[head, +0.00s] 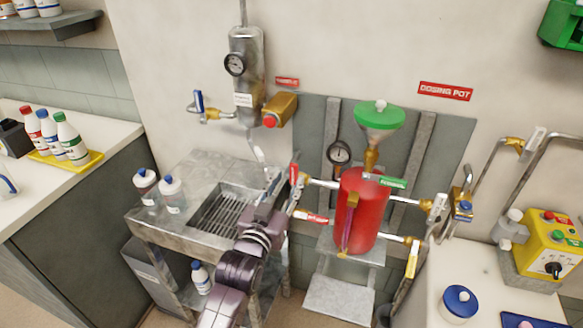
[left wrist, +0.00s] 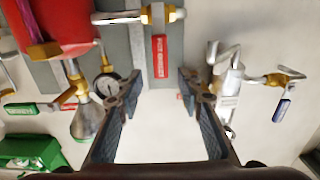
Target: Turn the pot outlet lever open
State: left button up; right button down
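The red dosing pot (head: 362,212) stands in front of the grey wall panel, with a green funnel (head: 379,115) on top. On its left, a red-sleeved lever (head: 294,174) points up at the upper pipe. A second red label or sleeve (head: 315,217) lies along the lower pipe. I cannot read which one is the outlet. My left gripper (head: 284,187) is close by, left of the pot. In the left wrist view the gripper (left wrist: 161,98) is open and empty. The upper red-sleeved lever (left wrist: 159,56) shows beyond and between its fingers, apart from them. My right gripper is not seen.
A metal sink (head: 225,212) with bottles is behind and left of my left arm. A silver vessel (head: 246,75) and a blue-handled valve (head: 198,101) are on the wall. Valves and pipes (head: 437,206) crowd the pot's right side, near a yellow box (head: 553,245).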

aim_at(293, 171)
pick_arm(q)
jog(key=shift+x, duration=3)
jog(key=shift+a, duration=0.1)
jog(key=shift+c, duration=0.4)
grip_shut()
